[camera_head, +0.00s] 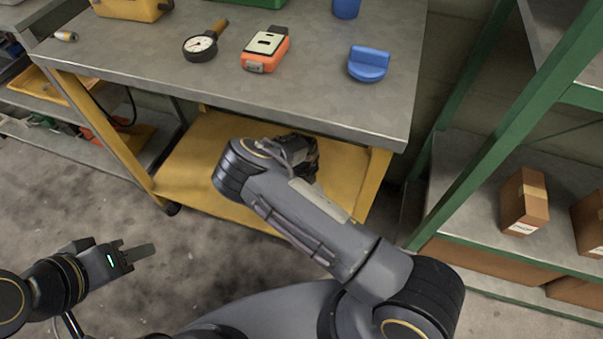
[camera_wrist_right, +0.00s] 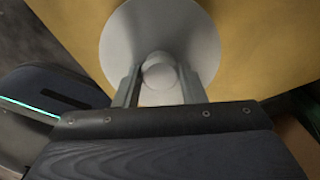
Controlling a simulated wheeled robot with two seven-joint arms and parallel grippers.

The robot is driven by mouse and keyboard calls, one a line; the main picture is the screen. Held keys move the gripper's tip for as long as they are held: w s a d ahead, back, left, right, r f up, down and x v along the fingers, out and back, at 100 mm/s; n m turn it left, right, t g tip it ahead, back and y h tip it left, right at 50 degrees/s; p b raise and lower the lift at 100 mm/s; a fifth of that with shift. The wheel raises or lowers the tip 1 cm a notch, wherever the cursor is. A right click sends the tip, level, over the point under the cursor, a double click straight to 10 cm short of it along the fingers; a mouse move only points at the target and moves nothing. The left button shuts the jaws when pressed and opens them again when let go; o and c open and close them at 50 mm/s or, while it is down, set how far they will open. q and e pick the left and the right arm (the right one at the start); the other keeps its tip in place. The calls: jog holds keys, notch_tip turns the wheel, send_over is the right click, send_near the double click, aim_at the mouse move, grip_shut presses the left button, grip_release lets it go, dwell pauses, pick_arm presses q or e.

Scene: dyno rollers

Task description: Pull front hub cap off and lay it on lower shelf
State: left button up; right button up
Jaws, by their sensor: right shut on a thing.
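The hub cap (camera_wrist_right: 204,42) is a pale grey disc with a round knob in its middle, in the right wrist view. My right gripper (camera_wrist_right: 160,82) is shut on the knob, a finger on each side. The yellow lower shelf (camera_head: 196,165) of the cart shows in the head view and fills the background behind the cap in the right wrist view (camera_wrist_right: 258,60). I cannot tell whether the cap touches it. My right arm hides the cap in the head view. My left gripper (camera_head: 137,254) is off to the left over the floor, apart from the cart, its jaw gap unclear.
The cart's grey top (camera_head: 330,95) overhangs the lower shelf. On it are a dial gauge (camera_head: 200,45), an orange device (camera_head: 265,50) and a blue part (camera_head: 369,64). A green rack (camera_head: 500,150) with cardboard boxes (camera_head: 523,203) stands at the right.

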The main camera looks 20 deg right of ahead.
jog(key=shift+w+f, duration=0.15)
jog(key=shift+w, duration=0.1)
jog(key=shift+d+f+b, duration=0.1)
jog(key=shift+f+b, duration=0.15)
jog(key=shift+b, duration=0.05)
jog(key=shift+f+b, duration=1.4)
jog(key=shift+f, duration=0.8)
jog(key=o, duration=1.2)
notch_tip(320, 180, up, 8)
jog(key=p, duration=0.2)
jog(key=shift+f+p, duration=0.1)
jog(key=shift+p, duration=0.2)
